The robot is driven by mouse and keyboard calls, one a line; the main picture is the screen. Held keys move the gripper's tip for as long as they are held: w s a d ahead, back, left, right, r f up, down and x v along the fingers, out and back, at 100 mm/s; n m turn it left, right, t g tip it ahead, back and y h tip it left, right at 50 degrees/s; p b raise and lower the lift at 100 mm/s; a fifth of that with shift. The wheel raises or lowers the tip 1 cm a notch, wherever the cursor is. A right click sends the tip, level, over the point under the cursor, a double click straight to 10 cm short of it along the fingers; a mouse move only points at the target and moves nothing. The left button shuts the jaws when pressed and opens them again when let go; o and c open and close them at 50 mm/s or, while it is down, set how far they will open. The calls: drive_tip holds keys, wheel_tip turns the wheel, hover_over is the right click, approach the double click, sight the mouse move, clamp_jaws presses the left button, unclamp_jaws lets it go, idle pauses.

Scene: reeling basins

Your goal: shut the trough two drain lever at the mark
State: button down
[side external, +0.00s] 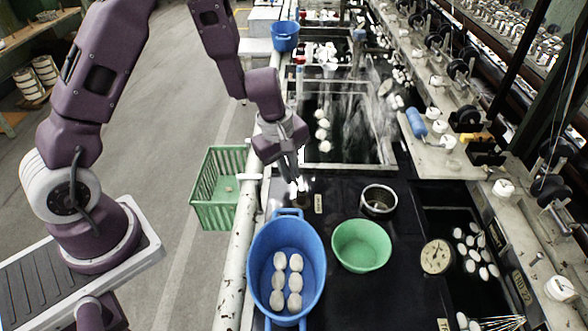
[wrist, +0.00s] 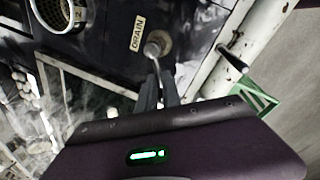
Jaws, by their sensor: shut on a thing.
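The drain lever (wrist: 153,49) shows in the wrist view as a pale metal knob or shaft end beside a label reading DRAIN (wrist: 137,33). My gripper (wrist: 157,72) is shut on it, with the fingers close together at the knob. In the side external view, my gripper (side external: 293,177) reaches down to the black deck beside the small DRAIN label (side external: 318,203). The fingers hide most of the lever, and I cannot make out the mark or the lever's exact angle.
A blue tub (side external: 258,250) with several pale cocoons and a green bowl (side external: 362,246) stand in front of my gripper. A metal cup (side external: 379,200) stands to its right. A steaming basin (side external: 345,125) lies behind. A white pipe (side external: 238,245) and green crate (side external: 218,187) are left.

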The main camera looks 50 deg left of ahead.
drive_tip(key=shift+s+a+n+y, duration=0.1)
drive_tip(key=shift+s+n+y, duration=0.3)
drive_tip(key=shift+n, duration=1)
drive_tip(key=shift+s, duration=0.15)
drive_tip(key=c, duration=1.5)
unclamp_jaws()
drive_tip(key=shift+c, duration=0.2)
drive_tip(key=shift+r, duration=0.1)
wheel_tip(320, 180, up, 7)
drive_tip(key=s, duration=0.1)
drive_tip(key=shift+s, duration=0.2)
